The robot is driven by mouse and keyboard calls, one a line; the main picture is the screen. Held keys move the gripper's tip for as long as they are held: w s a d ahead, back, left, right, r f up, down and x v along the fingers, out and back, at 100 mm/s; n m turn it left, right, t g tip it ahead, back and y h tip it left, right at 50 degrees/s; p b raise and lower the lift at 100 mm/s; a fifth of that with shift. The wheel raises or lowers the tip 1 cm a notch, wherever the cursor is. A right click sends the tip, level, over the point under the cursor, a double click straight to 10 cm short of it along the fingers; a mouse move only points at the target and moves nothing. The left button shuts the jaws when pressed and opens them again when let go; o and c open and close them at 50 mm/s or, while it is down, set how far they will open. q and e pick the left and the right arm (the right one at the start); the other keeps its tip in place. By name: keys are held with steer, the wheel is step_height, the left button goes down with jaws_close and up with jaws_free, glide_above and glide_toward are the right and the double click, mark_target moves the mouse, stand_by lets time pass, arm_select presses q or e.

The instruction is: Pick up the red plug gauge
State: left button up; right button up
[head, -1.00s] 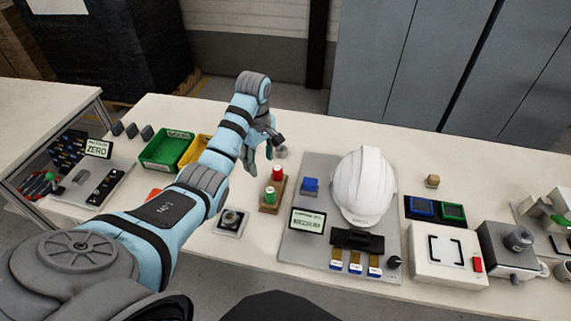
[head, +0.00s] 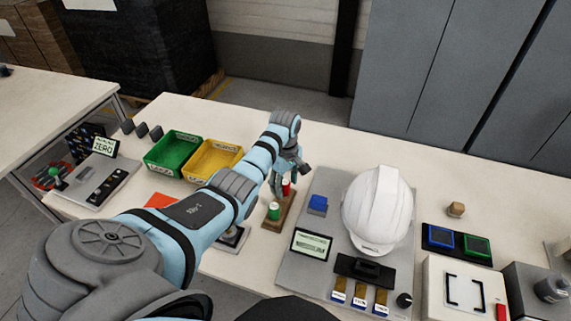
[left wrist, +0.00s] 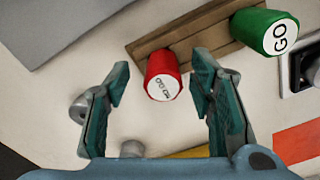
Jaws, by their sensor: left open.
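The red plug gauge (left wrist: 163,75), its end marked NO GO, stands on a wooden block (left wrist: 150,42) beside the green plug gauge (left wrist: 265,30), marked GO. My left gripper (left wrist: 160,82) is open in the left wrist view, with a finger on either side of the red gauge and a gap at each. In the head view my left gripper (head: 289,173) hangs over the block, and the red gauge (head: 286,187) is partly hidden by it. The green gauge (head: 273,211) is in plain sight there. My right gripper is not in view.
Green (head: 172,153) and yellow (head: 212,160) bins stand at the left.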

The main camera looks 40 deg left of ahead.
arm_select(q)
steer(key=shift+f, duration=0.9)
steer(key=shift+s+r, duration=0.15)
steer(key=shift+s, duration=0.05)
steer(key=shift+c, duration=0.6)
steer(key=c, duration=1)
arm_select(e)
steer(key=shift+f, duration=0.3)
arm_select(q)
steer(key=shift+o, duration=0.2)
